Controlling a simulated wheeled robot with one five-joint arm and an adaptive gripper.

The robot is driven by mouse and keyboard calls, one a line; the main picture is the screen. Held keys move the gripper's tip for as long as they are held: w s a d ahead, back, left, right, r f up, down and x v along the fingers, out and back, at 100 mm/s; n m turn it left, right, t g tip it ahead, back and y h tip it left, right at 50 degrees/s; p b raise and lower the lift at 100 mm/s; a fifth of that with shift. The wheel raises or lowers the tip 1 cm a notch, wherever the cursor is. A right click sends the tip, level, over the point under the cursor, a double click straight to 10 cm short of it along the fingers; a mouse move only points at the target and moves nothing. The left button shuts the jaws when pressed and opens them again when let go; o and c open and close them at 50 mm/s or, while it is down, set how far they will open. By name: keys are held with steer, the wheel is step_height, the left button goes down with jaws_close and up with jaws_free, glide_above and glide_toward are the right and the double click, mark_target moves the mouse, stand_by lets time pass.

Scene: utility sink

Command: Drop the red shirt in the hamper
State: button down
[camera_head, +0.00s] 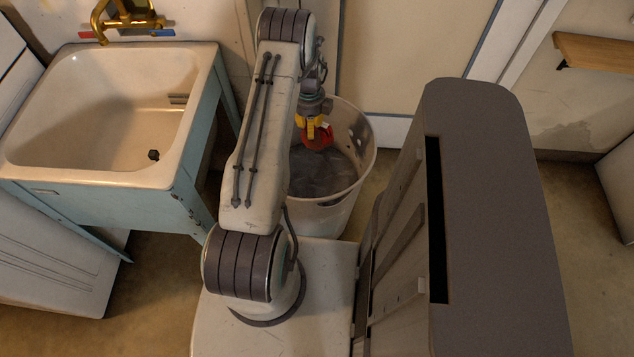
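The red shirt (318,139) shows as a small red bundle at the yellow fingers of my gripper (314,126). The gripper appears shut on it, though the fingertips are small and partly covered by the cloth. My arm hides the hamper's left side. I cannot tell how high the shirt is above the rim.
A cream utility sink (105,178) with a brass faucet (125,18) stands on a teal frame at the left. A pale wall and door panel (405,55) stand behind the hamper. A wooden shelf (595,48) is at the upper right.

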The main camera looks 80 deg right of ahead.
steer(key=shift+f+b, duration=0.35)
steer(key=shift+f, duration=0.95)
steer(key=c, duration=0.9)
jaws_free()
steer(key=shift+o, duration=0.2)
step_height(320, 180, up, 12)
